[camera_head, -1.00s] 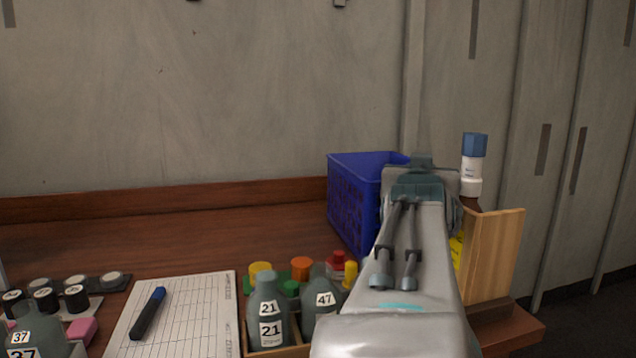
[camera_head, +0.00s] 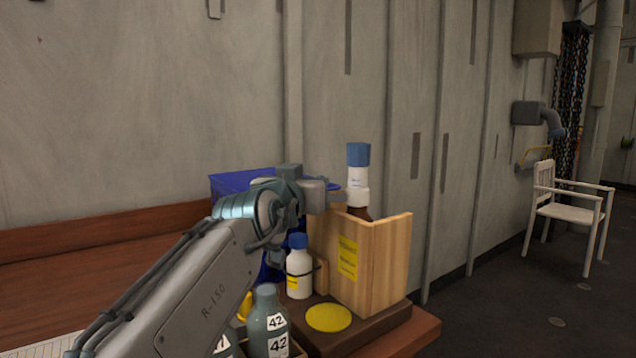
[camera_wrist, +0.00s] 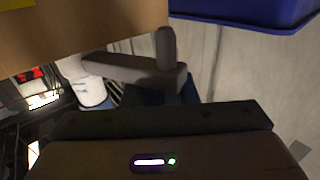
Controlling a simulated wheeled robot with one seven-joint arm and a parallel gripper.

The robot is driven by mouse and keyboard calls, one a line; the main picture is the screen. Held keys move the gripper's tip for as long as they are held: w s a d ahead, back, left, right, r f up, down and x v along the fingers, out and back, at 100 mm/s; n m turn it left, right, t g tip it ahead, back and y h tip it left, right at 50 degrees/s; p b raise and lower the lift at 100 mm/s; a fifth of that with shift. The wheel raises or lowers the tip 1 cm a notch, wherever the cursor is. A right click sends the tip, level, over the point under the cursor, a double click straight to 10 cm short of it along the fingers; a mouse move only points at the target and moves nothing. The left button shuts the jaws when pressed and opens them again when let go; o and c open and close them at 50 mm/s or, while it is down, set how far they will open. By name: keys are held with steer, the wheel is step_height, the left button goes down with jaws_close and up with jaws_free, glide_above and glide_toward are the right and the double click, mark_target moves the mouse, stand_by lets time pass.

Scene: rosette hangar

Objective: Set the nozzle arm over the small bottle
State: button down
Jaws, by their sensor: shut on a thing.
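The small bottle (camera_head: 299,281), white with a blue cap and a dark band, stands upright on a dark base (camera_head: 375,334), left of a yellow disc (camera_head: 328,318). A wooden screen (camera_head: 384,262) with a yellow label stands behind the disc. Behind it rises a taller brown bottle with a white collar (camera_head: 357,197) and blue top (camera_head: 357,154). My gripper (camera_head: 337,197) is beside that collar, above and right of the small bottle. In the wrist view the grey nozzle arm (camera_wrist: 130,70), with an upright peg, reaches from a white cylinder to my gripper, shut on it. The exact grip is hidden.
A blue crate (camera_head: 229,184) stands behind my arm; its rim shows in the wrist view (camera_wrist: 250,20). Grey numbered bottles (camera_head: 266,322) stand in front, left of the base. A white chair (camera_head: 570,212) is far right, on open floor.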

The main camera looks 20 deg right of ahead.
steer(key=shift+w, duration=0.1)
stand_by(0.4)
steer(key=c, duration=1.1)
jaws_free()
steer(key=shift+c, duration=0.2)
steer(key=shift+a, duration=0.1)
